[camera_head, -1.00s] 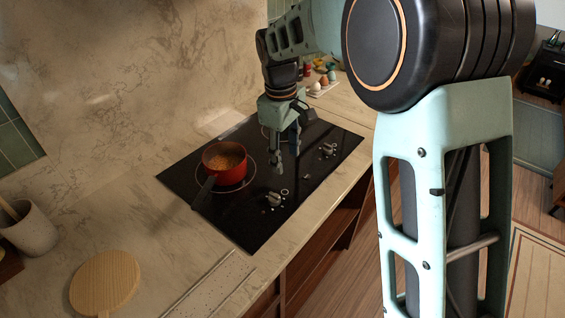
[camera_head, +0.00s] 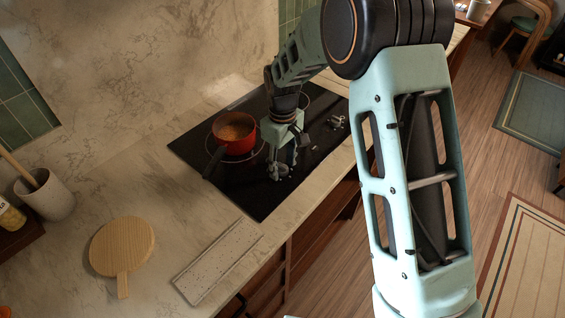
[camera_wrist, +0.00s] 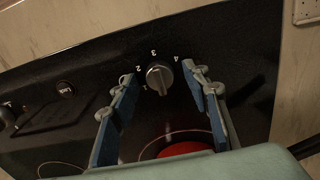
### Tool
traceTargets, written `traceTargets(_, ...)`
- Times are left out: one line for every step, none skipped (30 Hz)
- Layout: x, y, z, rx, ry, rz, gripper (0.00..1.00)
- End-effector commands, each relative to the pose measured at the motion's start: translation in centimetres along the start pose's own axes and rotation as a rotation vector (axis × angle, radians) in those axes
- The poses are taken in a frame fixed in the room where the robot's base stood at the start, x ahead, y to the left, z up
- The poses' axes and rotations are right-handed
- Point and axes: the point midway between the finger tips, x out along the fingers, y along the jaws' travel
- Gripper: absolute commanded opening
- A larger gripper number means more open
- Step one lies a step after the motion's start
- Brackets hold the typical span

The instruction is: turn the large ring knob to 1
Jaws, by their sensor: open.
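A round metal knob (camera_wrist: 159,78) sits on the black hob in the wrist view, with the marks 1, 2, 3 and 4 around it. A raised bar crosses it roughly upright in the picture; I cannot tell which end is the pointer. My gripper (camera_wrist: 160,71) is open, with one finger on each side of the knob and visible gaps between. In the head view my gripper (camera_head: 284,168) points down at the front part of the hob (camera_head: 262,205), close to the knobs there. Its fingertips are too small there to judge contact.
A red pot (camera_head: 234,134) stands on the hob left of my gripper, its dark handle towards the front. More knobs (camera_head: 337,122) are at the hob's right. A wooden board (camera_head: 122,246) and a speckled slab (camera_head: 215,262) lie on the counter.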

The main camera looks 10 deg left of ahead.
Motion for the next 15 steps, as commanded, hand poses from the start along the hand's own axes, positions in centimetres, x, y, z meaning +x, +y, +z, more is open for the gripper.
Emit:
traceTargets(0.1, 0.0, 0.0, 0.0, 0.0, 0.0, 0.43)
traceTargets(0.13, 0.01, -0.01, 0.0, 0.0, 0.0, 0.43)
traceTargets(0.15, 0.01, -0.01, 0.0, 0.001, 0.001, 0.43)
traceTargets(0.15, 0.02, -0.01, 0.0, 0.001, 0.001, 0.43)
traceTargets(0.15, 0.02, -0.02, 0.0, 0.001, 0.001, 0.43)
traceTargets(0.14, 0.02, -0.01, 0.0, 0.001, 0.001, 0.43)
traceTargets(0.14, 0.02, -0.01, 0.0, 0.001, 0.001, 0.43)
traceTargets(0.14, 0.02, -0.01, 0.0, 0.001, 0.001, 0.43)
traceTargets(0.13, 0.02, -0.01, 0.0, 0.001, 0.001, 0.39)
traceTargets(0.13, 0.02, -0.01, 0.0, 0.001, 0.001, 0.35)
traceTargets(0.13, 0.03, -0.01, 0.0, 0.001, 0.001, 0.32)
traceTargets(0.12, 0.03, -0.02, 0.0, 0.001, 0.001, 0.28)
traceTargets(0.12, 0.03, -0.01, 0.0, 0.001, 0.001, 0.24)
traceTargets(0.12, 0.03, -0.01, 0.0, 0.001, 0.001, 0.21)
traceTargets(0.11, 0.03, -0.02, 0.0, 0.001, 0.001, 0.17)
